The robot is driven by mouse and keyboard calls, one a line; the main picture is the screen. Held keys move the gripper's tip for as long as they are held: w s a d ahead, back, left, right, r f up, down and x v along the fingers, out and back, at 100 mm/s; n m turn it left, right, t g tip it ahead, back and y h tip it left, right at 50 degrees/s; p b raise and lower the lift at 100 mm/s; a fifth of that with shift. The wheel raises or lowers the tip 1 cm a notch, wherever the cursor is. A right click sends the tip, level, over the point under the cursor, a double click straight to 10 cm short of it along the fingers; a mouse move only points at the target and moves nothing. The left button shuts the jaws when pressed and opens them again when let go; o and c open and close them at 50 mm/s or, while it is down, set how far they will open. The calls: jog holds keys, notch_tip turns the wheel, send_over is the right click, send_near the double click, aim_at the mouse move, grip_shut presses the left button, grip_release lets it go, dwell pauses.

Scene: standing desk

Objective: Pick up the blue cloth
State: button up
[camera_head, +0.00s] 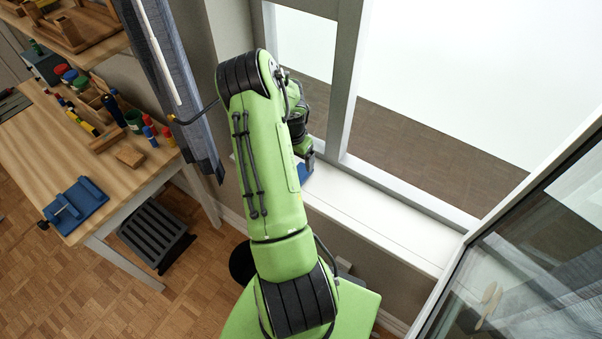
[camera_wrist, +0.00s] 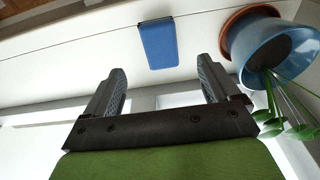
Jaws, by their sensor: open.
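The blue cloth (camera_wrist: 158,43) is a small flat rectangle on the white windowsill (camera_wrist: 60,72). In the wrist view it lies ahead of my gripper (camera_wrist: 160,78), roughly centred between the two fingers and apart from them. My gripper is open and nothing is between its fingers. In the head view, a small patch of the cloth (camera_head: 305,172) shows on the sill just below my gripper (camera_head: 304,150); my arm hides the rest of that area.
A plant in a blue pot (camera_wrist: 275,45) on a terracotta saucer (camera_wrist: 232,24) stands close to the right finger. The window frame (camera_head: 345,90) rises behind the sill. A wooden workbench (camera_head: 60,150) with tools and a blue clamp-like object (camera_head: 75,207) is at left. The sill's right stretch (camera_head: 390,235) is clear.

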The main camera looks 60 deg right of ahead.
aim_at(300, 172)
jog(key=f, duration=0.2)
jog(key=d+f, duration=0.1)
jog(key=shift+s+f, duration=0.1)
jog(key=shift+f, duration=0.3)
jog(key=f, duration=0.3)
jog(key=d+f, duration=0.1)
jog(key=f, duration=0.1)
jog(key=shift+f, duration=0.3)
jog(key=shift+a, duration=0.15)
jog(key=shift+c, duration=0.9)
jog(key=c, duration=0.9)
